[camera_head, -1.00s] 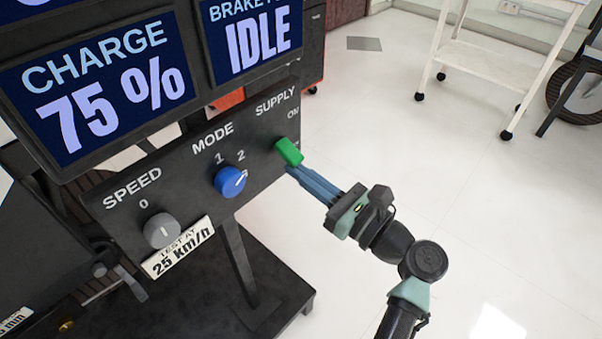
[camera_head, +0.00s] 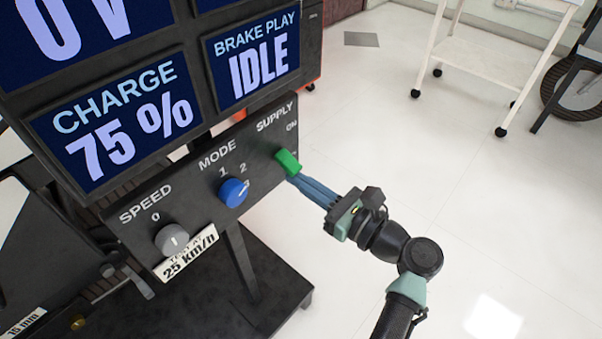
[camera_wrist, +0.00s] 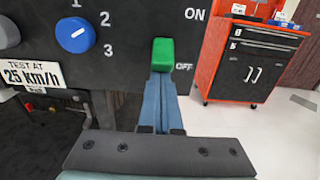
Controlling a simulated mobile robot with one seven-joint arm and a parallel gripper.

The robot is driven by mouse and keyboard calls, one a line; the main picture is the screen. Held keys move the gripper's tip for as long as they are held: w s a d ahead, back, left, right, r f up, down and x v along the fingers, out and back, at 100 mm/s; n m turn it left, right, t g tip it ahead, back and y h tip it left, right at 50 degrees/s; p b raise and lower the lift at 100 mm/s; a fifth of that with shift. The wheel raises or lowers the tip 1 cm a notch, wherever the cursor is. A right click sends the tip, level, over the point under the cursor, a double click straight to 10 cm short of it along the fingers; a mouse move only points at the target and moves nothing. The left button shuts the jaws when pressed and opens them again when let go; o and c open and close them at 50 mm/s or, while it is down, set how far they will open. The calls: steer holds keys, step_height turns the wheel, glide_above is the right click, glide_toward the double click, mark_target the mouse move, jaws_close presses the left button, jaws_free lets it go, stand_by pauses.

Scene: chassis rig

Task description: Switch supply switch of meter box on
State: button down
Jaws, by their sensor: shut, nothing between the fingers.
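The dark meter box (camera_head: 262,186) has a control panel with a green supply switch (camera_head: 287,162) at its right end, under the SUPPLY and ON labels. In the wrist view the green switch (camera_wrist: 162,54) sits beside the OFF label, below ON. My gripper (camera_head: 297,177) has its blue fingers together, with nothing between them. The fingertips are at the lower edge of the switch; in the wrist view the gripper (camera_wrist: 159,76) appears right below it. I cannot tell whether they touch it.
The blue mode knob (camera_head: 233,192) and the grey speed knob (camera_head: 172,240) are left of the switch. The screens above read CHARGE 75 % and BRAKE PLAY IDLE. An orange-red tool cabinet (camera_wrist: 252,62) stands behind. A white trolley (camera_head: 482,70) is at the back right, with clear floor before it.

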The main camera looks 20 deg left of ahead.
mark_target(298, 170)
steer(key=shift+d+r+g+h+p, duration=0.15)
steer(key=shift+r+h+p, duration=0.35)
steer(key=shift+p, duration=1.25)
steer(key=shift+d+r+g+h+p, duration=0.25)
steer(key=shift+r+p, duration=0.35)
steer(key=shift+p, duration=1.15)
step_height(298, 170, up, 2)
steer(key=g+h+p, duration=0.1)
steer(key=h+p, duration=0.2)
steer(key=p, duration=0.9)
steer(key=shift+s+r+h+p, duration=0.1)
steer(key=shift+s+h+p, duration=0.05)
steer(key=shift+h+p, duration=0.25)
steer(key=shift+f+b, duration=0.65)
steer(key=shift+b, duration=0.05)
steer(key=shift+r, duration=0.1)
steer(key=shift+r+p, duration=0.75)
steer(key=shift+p, duration=0.35)
steer(key=shift+f, duration=0.1)
